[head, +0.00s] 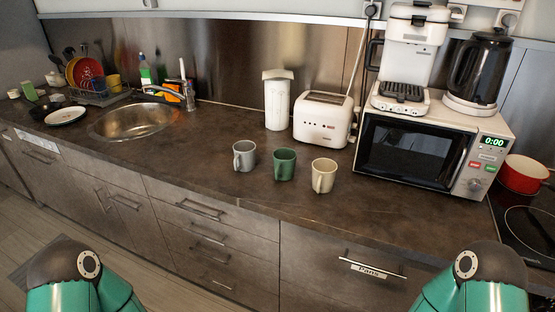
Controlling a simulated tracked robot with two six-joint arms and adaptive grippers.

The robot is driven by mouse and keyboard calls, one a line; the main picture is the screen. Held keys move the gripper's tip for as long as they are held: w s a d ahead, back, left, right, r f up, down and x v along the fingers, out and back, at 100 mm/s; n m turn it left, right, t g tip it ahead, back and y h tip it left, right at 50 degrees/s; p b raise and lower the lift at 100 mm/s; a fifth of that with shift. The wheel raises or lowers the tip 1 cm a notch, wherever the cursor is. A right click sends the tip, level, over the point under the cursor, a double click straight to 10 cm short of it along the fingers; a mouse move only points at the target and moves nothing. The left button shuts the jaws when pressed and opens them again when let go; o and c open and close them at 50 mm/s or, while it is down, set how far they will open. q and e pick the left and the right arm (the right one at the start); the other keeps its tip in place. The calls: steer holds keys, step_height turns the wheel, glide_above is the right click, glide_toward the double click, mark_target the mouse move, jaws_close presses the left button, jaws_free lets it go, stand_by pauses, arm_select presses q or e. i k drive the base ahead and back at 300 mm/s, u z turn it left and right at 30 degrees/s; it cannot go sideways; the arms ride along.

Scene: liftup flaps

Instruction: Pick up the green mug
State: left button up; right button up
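The green mug (284,165) stands upright on the dark countertop (200,165), between a grey mug (245,156) on its left and a cream mug (323,175) on its right. Its handle points toward the front. The three mugs stand apart in a row near the counter's front edge. Only green and dark parts of my two arms show at the bottom left and bottom right corners, well short of the mugs. Neither gripper is in view.
A white toaster (322,120) and a white canister (278,100) stand behind the mugs. A microwave (432,148) with a coffee machine and black kettle (479,66) on top is at right. A sink (132,121) lies left. The counter around the mugs is clear.

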mark_target(284, 158)
steer(key=u, duration=0.1)
steer(key=i, duration=0.3)
steer(key=z, duration=2.4)
steer(key=k, duration=1.3)
steer(key=u, duration=0.8)
steer(key=i, duration=1.05)
steer(key=u, duration=0.2)
